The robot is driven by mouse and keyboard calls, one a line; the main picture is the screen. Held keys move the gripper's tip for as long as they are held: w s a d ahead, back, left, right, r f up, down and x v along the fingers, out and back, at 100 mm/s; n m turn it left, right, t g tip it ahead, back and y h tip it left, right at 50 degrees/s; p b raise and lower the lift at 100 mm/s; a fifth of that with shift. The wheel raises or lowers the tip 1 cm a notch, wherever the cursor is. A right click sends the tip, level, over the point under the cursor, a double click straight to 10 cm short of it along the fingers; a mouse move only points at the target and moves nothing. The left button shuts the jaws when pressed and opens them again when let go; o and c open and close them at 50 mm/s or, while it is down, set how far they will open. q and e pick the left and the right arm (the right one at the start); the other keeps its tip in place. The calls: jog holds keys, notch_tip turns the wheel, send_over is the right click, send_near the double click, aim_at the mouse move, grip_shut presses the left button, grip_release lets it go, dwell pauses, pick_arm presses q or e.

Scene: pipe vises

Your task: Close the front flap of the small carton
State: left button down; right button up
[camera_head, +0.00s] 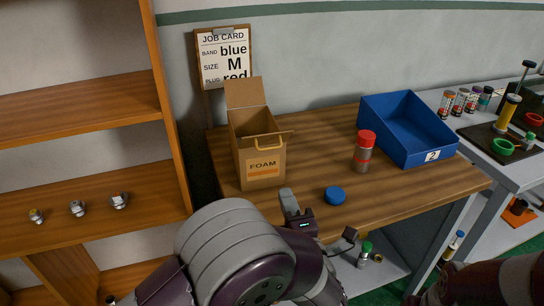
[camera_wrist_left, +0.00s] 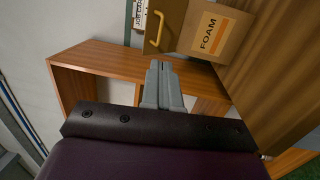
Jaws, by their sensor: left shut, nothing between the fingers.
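The small carton (camera_head: 262,167), labelled FOAM, stands on the wooden bench with its top open. Its back flap (camera_head: 245,93) stands up. The front flap (camera_head: 284,136) sticks outward at the front top edge, with a yellow handle (camera_head: 268,147) on it; its exact angle is hard to tell. My left gripper (camera_head: 289,203) is shut and empty, low in front of the carton and apart from it. In the left wrist view, the shut fingers (camera_wrist_left: 159,84) point toward the carton (camera_wrist_left: 212,34) and yellow handle (camera_wrist_left: 154,30). My right gripper is out of view.
A blue cap (camera_head: 335,196) lies just right of my left gripper. A red-lidded jar (camera_head: 364,152) and a blue bin (camera_head: 431,151) stand further right on the bench (camera_head: 318,135). A job card (camera_head: 223,57) is behind the carton; a wooden shelf (camera_head: 85,180) is at left.

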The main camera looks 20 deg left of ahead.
aim_at(268, 149)
pick_arm(q)
jog(key=p+x, duration=0.2)
jog(key=x, duration=1)
jog(key=shift+w+a, duration=0.2)
jog(key=shift+w, duration=0.15)
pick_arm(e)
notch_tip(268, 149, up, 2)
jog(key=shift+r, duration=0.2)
pick_arm(q)
jog(key=shift+r, duration=0.1)
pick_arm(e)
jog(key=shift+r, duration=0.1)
